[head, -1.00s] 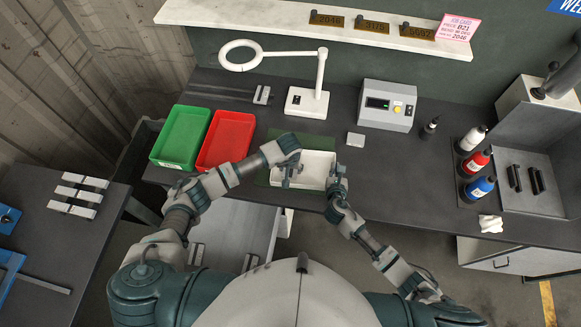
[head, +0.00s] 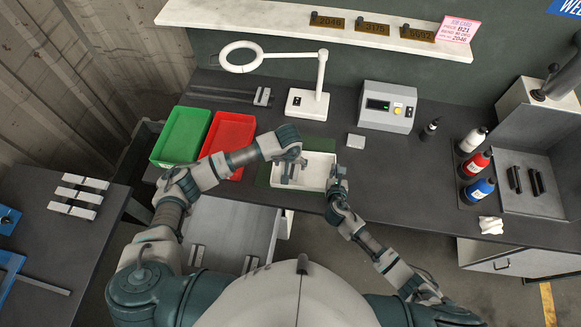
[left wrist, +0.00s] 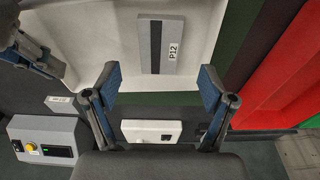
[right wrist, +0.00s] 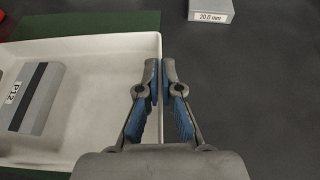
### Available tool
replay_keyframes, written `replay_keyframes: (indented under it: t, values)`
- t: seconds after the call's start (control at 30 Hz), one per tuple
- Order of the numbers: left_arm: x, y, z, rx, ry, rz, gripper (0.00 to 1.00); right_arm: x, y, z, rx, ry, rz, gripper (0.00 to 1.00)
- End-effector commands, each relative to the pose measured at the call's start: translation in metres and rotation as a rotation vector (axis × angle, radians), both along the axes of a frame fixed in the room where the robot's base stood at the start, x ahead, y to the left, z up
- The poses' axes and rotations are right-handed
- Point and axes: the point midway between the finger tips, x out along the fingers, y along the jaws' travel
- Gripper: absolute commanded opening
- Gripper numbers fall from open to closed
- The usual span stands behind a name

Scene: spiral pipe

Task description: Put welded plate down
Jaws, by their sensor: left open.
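The welded plate (left wrist: 155,45) is a grey block with a dark stripe and a P12 label. It lies flat in the white tray (head: 319,160), and it also shows in the right wrist view (right wrist: 36,97). My left gripper (left wrist: 160,80) is open over the tray, its fingers spread to either side of the plate's near end and apart from it. In the head view my left gripper (head: 289,172) hides most of the plate. My right gripper (right wrist: 159,75) is closed at the tray's right wall, with the rim between its fingertips.
The tray stands on a green mat (head: 262,174). A red bin (head: 228,135) and a green bin (head: 182,135) are to the left. A magnifier lamp (head: 307,100), a control box (head: 388,105) and a small grey block (head: 356,141) are behind.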

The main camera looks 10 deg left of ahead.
Motion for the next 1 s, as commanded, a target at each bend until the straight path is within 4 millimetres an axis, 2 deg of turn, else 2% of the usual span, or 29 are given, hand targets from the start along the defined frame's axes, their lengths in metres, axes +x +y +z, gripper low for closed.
replay_keyframes:
  t: [0.1, 0.3, 0.73, 0.87, 1.0]
  values:
    - [-0.003, 0.000, 0.025, 0.000, -0.004, -0.002, 0.83, -0.002, -0.001, -0.004, -0.003, 0.009, -0.001, 0.00]
    - [-0.008, 0.001, 0.049, 0.002, 0.000, 0.000, 0.83, -0.002, -0.001, -0.004, -0.003, 0.009, 0.000, 0.00]
    - [-0.009, 0.000, 0.053, 0.001, 0.001, 0.000, 0.83, -0.002, -0.001, -0.004, -0.003, 0.009, 0.000, 0.00]
    - [-0.009, 0.000, 0.053, 0.001, 0.001, 0.000, 0.83, -0.002, 0.000, -0.004, -0.002, 0.007, 0.000, 0.34]
    - [-0.009, 0.000, 0.053, 0.001, 0.001, 0.000, 0.83, -0.001, 0.000, -0.002, -0.001, 0.004, -0.001, 0.35]
